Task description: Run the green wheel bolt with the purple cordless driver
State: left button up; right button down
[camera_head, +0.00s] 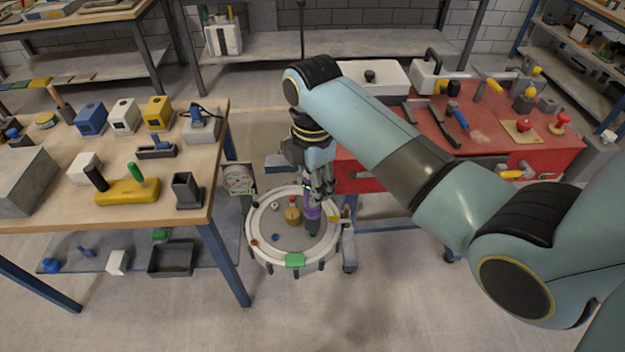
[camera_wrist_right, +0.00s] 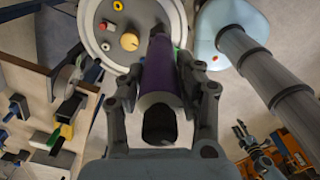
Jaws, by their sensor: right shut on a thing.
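The purple cordless driver (camera_head: 312,210) is held upright in my right gripper (camera_head: 318,183), its lower end over the right part of the round pale wheel (camera_head: 256,222). In the wrist view the fingers of my right gripper (camera_wrist_right: 161,88) close on both sides of the purple driver (camera_wrist_right: 158,72). A small green bit, likely the green bolt (camera_head: 313,235), shows at the driver's lower end; I cannot tell whether they touch. A brass hub (camera_head: 293,215) stands at the wheel's middle, with red, white, blue and orange bolts around it. My left gripper is out of view.
A wooden bench (camera_head: 60,218) with coloured blocks stands left of the wheel. A red-topped bench (camera_head: 480,135) with tools stands to the right, behind my right arm. A dial gauge (camera_head: 238,178) sits beside the wheel's left rim. The floor in front is clear.

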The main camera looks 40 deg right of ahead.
jog(key=shift+f, duration=0.35)
dwell(1.1)
jog(key=shift+r, duration=3.05)
